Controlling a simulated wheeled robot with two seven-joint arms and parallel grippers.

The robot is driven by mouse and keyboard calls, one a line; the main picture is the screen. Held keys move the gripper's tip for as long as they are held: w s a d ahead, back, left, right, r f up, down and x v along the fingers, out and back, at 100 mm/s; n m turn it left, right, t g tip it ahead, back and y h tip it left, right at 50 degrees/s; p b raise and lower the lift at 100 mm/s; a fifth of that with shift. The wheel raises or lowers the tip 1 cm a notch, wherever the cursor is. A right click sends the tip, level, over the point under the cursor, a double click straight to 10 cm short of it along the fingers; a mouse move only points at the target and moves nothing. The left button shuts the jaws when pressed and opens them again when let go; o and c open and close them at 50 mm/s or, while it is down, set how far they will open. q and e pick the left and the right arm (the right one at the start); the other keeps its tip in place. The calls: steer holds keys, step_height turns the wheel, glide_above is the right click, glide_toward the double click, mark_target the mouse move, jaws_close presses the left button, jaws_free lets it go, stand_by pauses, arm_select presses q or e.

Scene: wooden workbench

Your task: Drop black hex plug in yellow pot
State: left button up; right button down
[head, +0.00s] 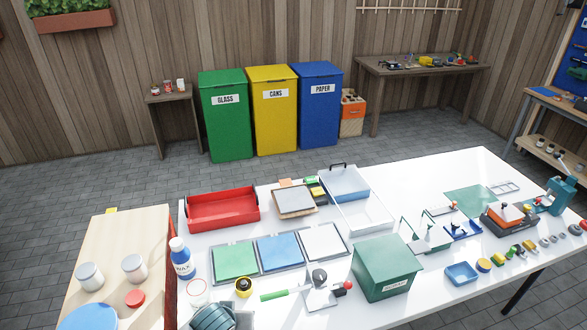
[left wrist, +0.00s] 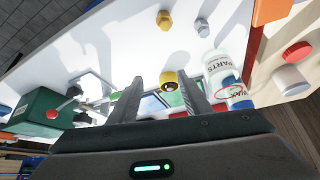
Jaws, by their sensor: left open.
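My right gripper is not in view.
A yellow bolt (left wrist: 164,20) and a grey bolt (left wrist: 202,28) stand on white surface in the wrist view.

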arm_select(q)
steer(key=s+a+r+m+g, duration=0.1)
steer(key=s+a+r, duration=0.15)
steer(key=s, duration=1.15)
steer(key=s+a+r+m+g, duration=0.15)
steer(key=s+a, duration=0.25)
steer(key=s, duration=1)
step_height(320, 180, down, 38)
steer(key=s+g+b, duration=0.2)
steer(key=b, duration=0.6)
steer(key=s+a+f+b, duration=0.1)
steer(key=s+f+b, duration=0.3)
steer(key=s+f, duration=0.5)
steer(key=s+a+f+b, duration=0.2)
steer(key=s+f, duration=0.7)
steer(key=f, duration=0.6)
steer(key=shift+a+f+g+b, duration=0.25)
steer(key=shift+a+g+b, duration=0.1)
steer(key=shift+b, duration=0.5)
steer(key=shift+d, duration=0.1)
